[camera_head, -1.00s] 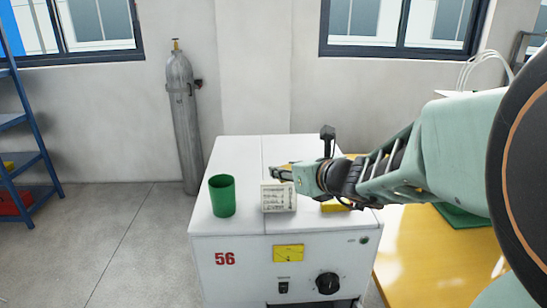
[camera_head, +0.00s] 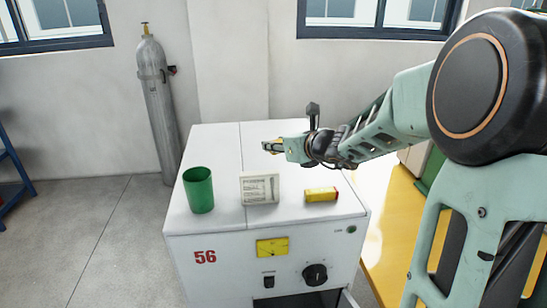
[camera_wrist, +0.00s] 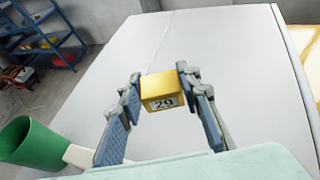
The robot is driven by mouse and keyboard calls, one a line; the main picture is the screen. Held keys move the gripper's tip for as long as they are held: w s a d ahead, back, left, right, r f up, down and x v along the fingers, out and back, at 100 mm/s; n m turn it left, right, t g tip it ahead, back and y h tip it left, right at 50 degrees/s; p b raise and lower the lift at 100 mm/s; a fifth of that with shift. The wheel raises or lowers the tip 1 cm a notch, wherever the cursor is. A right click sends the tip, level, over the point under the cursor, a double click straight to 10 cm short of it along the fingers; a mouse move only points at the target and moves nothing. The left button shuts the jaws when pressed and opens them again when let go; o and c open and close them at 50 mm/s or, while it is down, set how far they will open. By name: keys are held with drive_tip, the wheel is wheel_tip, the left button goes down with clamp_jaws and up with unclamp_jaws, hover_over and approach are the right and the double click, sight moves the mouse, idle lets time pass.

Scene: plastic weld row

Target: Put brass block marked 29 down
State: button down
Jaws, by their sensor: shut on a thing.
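The brass block (camera_wrist: 160,88), marked 29, is between the fingers of my gripper (camera_wrist: 162,98) in the wrist view. The gripper is shut on it, with a blue-grey finger pad at each side. In the head view my gripper (camera_head: 273,147) is over the back part of the white machine top (camera_head: 220,150), behind the white printed box. The block is mostly hidden by the fingers there. I cannot tell whether its underside touches the top.
The top around the gripper is clear.

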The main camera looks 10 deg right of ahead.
drive_tip(key=b, duration=0.2)
hover_over(282, 170)
wheel_tip(282, 170, down, 5)
drive_tip(key=shift+a+f, duration=0.1)
drive_tip(key=shift+w+f+b, duration=0.15)
drive_tip(key=shift+f+b, duration=1)
drive_tip(key=shift+f, duration=0.5)
drive_tip(key=shift+f, duration=0.1)
drive_tip(key=shift+f+b, duration=0.15)
drive_tip(key=shift+b, duration=0.15)
drive_tip(key=c, duration=1.4)
unclamp_jaws()
drive_tip(key=shift+r+p, duration=0.35)
drive_tip(key=shift+p, duration=0.1)
drive_tip(key=v, duration=1.2)
